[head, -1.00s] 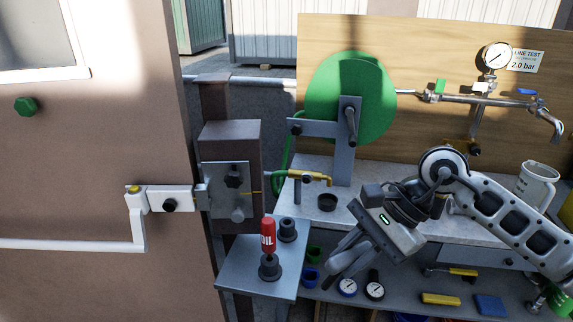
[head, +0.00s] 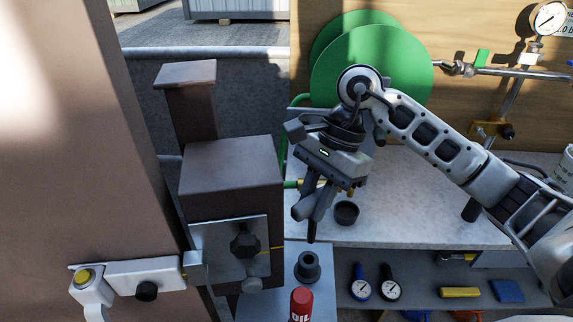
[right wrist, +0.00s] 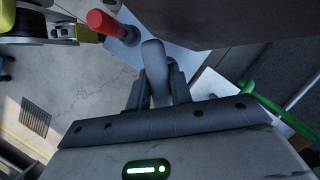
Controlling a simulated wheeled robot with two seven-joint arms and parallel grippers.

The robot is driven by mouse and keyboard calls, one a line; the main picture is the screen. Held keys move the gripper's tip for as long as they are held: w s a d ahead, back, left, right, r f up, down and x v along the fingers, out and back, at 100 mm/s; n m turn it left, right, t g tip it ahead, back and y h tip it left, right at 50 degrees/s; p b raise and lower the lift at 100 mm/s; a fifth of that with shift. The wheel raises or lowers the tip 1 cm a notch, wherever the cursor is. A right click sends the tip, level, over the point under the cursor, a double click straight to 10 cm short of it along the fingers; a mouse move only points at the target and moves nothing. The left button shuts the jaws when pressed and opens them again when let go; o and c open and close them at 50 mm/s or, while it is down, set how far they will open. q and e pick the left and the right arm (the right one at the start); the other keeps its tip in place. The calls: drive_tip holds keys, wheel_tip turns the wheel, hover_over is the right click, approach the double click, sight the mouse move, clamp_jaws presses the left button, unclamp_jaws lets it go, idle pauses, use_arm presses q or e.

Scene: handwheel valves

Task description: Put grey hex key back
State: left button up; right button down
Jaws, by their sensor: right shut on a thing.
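My right gripper (head: 313,212) hangs fingers down from the arm, just right of the brown lock box (head: 232,180) in the head view. In the right wrist view its fingers (right wrist: 155,92) are shut on a grey, rounded piece (right wrist: 155,62), which I take to be the grey hex key. Most of the key is hidden by the fingers in the head view. Below the gripper, a black cup-shaped holder (head: 307,266) stands empty on a small grey shelf (head: 272,306). My left gripper is not in view.
A red oil bottle (head: 301,304) stands on the small shelf; it also shows in the right wrist view (right wrist: 105,24). A round black cup (head: 346,213) sits on the bench (head: 430,205) beside the gripper. The green disc (head: 385,70) is behind the arm.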

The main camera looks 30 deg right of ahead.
drive_tip(key=shift+w+r, duration=0.1)
drive_tip(key=shift+w, duration=0.15)
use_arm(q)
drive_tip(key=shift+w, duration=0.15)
use_arm(e)
drive_tip(key=shift+s, duration=0.15)
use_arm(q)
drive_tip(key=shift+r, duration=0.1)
use_arm(e)
drive_tip(key=shift+s, duration=0.1)
drive_tip(key=shift+r, duration=0.1)
